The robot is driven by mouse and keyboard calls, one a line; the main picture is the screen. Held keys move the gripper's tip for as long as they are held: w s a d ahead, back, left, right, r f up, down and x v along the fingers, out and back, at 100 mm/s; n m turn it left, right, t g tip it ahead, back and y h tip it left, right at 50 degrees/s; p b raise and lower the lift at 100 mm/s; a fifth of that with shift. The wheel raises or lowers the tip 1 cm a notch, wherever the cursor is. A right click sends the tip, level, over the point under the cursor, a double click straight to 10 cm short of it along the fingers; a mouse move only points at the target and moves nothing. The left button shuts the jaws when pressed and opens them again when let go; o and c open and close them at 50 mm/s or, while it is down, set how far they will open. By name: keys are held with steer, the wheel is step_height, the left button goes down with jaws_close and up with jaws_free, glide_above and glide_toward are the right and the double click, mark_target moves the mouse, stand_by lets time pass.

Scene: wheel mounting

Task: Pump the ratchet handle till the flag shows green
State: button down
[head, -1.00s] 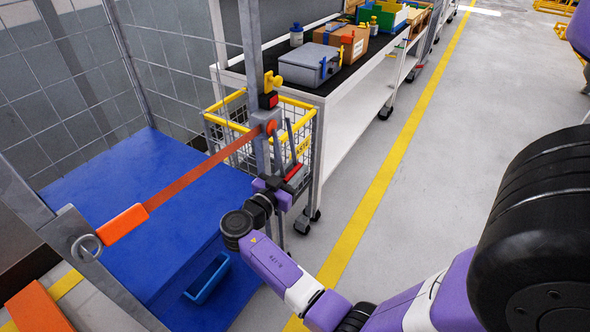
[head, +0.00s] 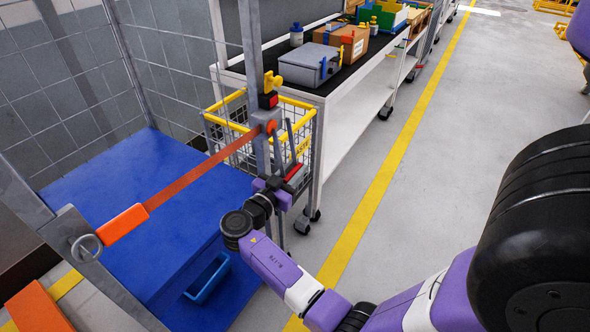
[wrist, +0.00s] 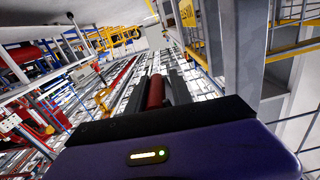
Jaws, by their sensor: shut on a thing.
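The ratchet (head: 268,124) sits on a grey upright post, at the upper end of a taut orange strap (head: 185,181). Its red handle grip (head: 294,170) is below and right of it. My gripper (head: 287,178) is shut on this grip; the red grip (wrist: 156,92) shows between the two dark fingers in the wrist view. A small dark box with a red face (head: 271,100), seemingly the flag, is on the post above the ratchet; I see no green on it. The fingers and my wrist hide part of the handle.
A yellow wire basket (head: 230,100) and a white workbench (head: 345,110) with a grey case (head: 308,65) stand close behind the post. A blue platform (head: 100,185) lies under the strap. The floor at right is clear.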

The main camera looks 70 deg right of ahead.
steer(key=shift+s, duration=0.15)
steer(key=s+a+r+n+p, duration=0.2)
steer(key=s+r+n+p, duration=0.5)
steer(key=s+n+p, duration=0.2)
steer(key=shift+a+r+n+p, duration=0.15)
steer(key=shift+r+n+p, duration=0.15)
steer(key=shift+n+p, duration=0.3)
steer(key=shift+s, duration=0.1)
stand_by(0.3)
steer(key=c, duration=1.3)
jaws_free()
steer(key=v, duration=0.8)
steer(key=shift+b, duration=0.4)
